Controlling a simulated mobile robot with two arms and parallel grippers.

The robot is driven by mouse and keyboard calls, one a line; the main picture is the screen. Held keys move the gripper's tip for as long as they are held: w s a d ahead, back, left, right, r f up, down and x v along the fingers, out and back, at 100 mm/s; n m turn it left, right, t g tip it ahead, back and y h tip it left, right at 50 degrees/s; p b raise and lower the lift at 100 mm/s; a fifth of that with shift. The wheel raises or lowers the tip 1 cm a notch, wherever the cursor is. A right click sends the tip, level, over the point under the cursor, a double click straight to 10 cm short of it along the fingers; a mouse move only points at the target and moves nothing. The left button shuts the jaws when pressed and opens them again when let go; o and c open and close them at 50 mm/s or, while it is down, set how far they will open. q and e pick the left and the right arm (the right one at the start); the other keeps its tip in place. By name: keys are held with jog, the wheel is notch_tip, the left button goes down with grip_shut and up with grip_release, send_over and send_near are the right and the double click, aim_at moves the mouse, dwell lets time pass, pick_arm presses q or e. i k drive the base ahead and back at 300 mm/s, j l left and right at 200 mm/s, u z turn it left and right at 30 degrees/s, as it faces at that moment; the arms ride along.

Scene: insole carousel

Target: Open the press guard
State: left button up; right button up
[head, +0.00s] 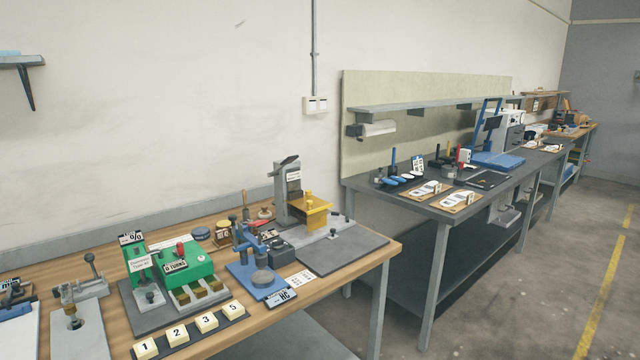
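A grey upright press (289,190) stands at the back right of the wooden bench. A yellow guard (309,211) is at the front of its column, just above the grey base. At this size I cannot tell for sure whether the guard is shut. Neither of my grippers is in view, and nothing of mine touches the press or the guard.
A blue hand press (262,268), a green device (172,270) and numbered blocks (207,321) stand left of the press. A dark mat (343,250) lies clear in front of it. A second grey bench (455,209) stands to the right, with open floor beyond.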

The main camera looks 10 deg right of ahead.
aim_at(317, 218)
jog(key=i+l, duration=0.3)
jog(key=i+l+u, duration=0.1)
jog(key=i+l, duration=0.25)
jog(key=l, duration=0.15)
jog(key=i+l, duration=0.3)
jog(key=l, duration=0.15)
